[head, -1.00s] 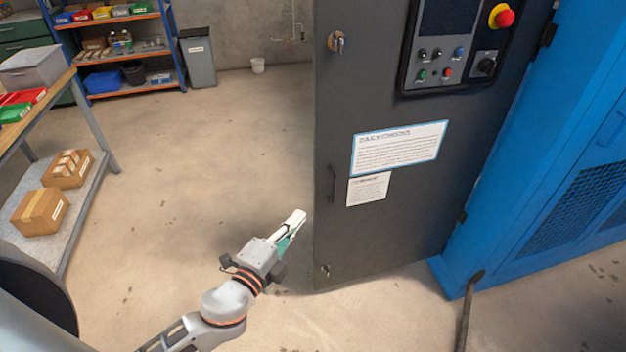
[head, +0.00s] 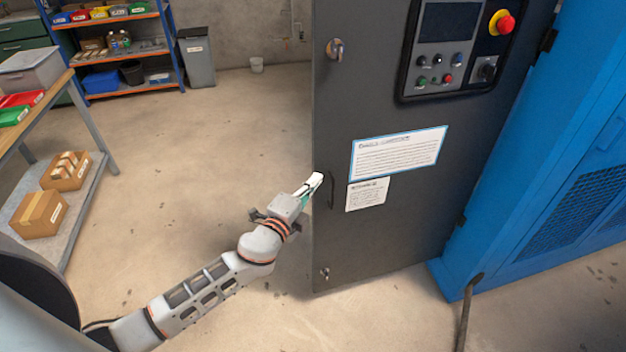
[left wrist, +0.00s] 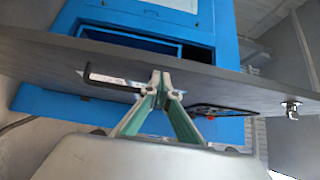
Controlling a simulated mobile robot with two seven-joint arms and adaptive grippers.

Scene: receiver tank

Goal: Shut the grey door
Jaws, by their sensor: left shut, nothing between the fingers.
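The grey door (head: 400,225) stands open, swung out from the blue cabinet (head: 530,180), hinged on its right side. It carries a control panel, a keyed lock (head: 335,48) near the top and a dark bar handle (head: 331,190) near its free edge. My left gripper (head: 318,180) is shut and empty, its tips beside the handle at the door's free edge. In the left wrist view the closed fingertips (left wrist: 160,76) are close to the door face (left wrist: 230,88), with the handle (left wrist: 110,80) left of them. I cannot tell whether they touch the door. My right gripper is out of view.
A workbench (head: 60,95) with bins and boxes stands at the left. A shelf rack (head: 125,50) and a grey bin (head: 196,58) are at the back. The floor left of the door is clear.

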